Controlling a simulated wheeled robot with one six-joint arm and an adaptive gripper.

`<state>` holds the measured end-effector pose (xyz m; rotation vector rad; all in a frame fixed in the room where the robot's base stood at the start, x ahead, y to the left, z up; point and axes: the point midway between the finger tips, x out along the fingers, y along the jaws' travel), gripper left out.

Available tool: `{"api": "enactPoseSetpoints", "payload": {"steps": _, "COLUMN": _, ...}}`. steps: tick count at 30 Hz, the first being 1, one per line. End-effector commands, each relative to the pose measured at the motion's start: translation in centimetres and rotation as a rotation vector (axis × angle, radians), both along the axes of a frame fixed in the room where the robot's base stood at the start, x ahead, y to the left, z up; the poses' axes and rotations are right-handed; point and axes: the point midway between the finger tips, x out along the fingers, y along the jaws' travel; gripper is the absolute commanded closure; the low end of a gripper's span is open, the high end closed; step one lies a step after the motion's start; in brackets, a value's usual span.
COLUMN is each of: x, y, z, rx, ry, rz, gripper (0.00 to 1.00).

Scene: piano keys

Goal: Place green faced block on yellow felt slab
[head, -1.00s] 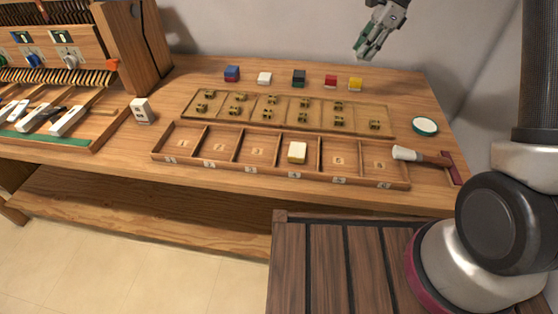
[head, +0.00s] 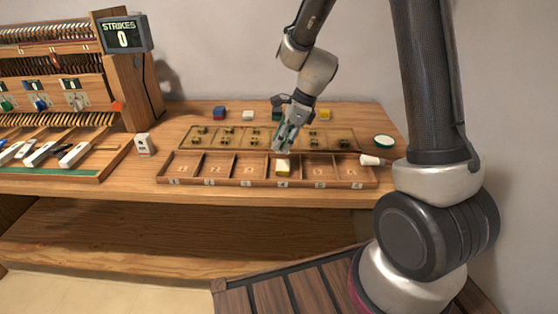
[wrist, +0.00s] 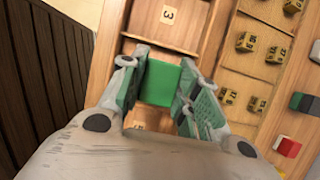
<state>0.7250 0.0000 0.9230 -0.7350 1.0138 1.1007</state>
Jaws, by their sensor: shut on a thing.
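The green faced block (wrist: 160,82) is between my gripper's fingers in the wrist view, its green face towards the camera. My gripper (wrist: 158,88) is shut on it. In the head view my gripper (head: 283,146) points down just above the fourth compartment. A pale-topped yellow piece (head: 283,170), which looks like the yellow felt slab, lies in that compartment. The held block and my gripper hide it in the wrist view. I cannot tell whether the block touches the slab.
The divided wooden tray (head: 170,181) has raised walls around each compartment. Behind it a board (head: 185,146) holds several small brass-coloured pieces. Coloured blocks (head: 219,112) stand along the back.

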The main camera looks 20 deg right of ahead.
Motion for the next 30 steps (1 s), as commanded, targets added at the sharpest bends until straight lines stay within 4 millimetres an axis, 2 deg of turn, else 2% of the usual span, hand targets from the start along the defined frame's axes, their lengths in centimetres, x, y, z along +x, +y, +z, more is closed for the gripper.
{"api": "enactPoseSetpoints", "payload": {"steps": 12, "x": 0.0, "y": 0.0, "z": -5.3, "rx": 0.001, "ry": 0.002, "rz": -0.001, "gripper": 0.85}}
{"api": "enactPoseSetpoints", "payload": {"steps": 24, "x": 0.0, "y": 0.0, "z": -5.8, "rx": 0.0, "ry": 0.0, "rz": 0.001, "gripper": 0.85}}
{"api": "enactPoseSetpoints", "payload": {"steps": 25, "x": 0.0, "y": 0.0, "z": -5.7, "rx": 0.0, "ry": -0.001, "rz": 0.001, "gripper": 0.63}}
{"api": "enactPoseSetpoints", "payload": {"steps": 27, "x": 0.0, "y": 0.0, "z": -5.7, "rx": 0.0, "ry": -0.001, "rz": 0.001, "gripper": 0.5}}
{"api": "enactPoseSetpoints", "payload": {"steps": 28, "x": 0.0, "y": 0.0, "z": -5.7, "rx": 0.0, "ry": -0.001, "rz": 0.001, "gripper": 0.47}}
{"api": "enactPoseSetpoints", "payload": {"steps": 30, "x": 0.0, "y": 0.0, "z": -5.7, "rx": 0.0, "ry": 0.0, "rz": 0.001, "gripper": 0.47}}
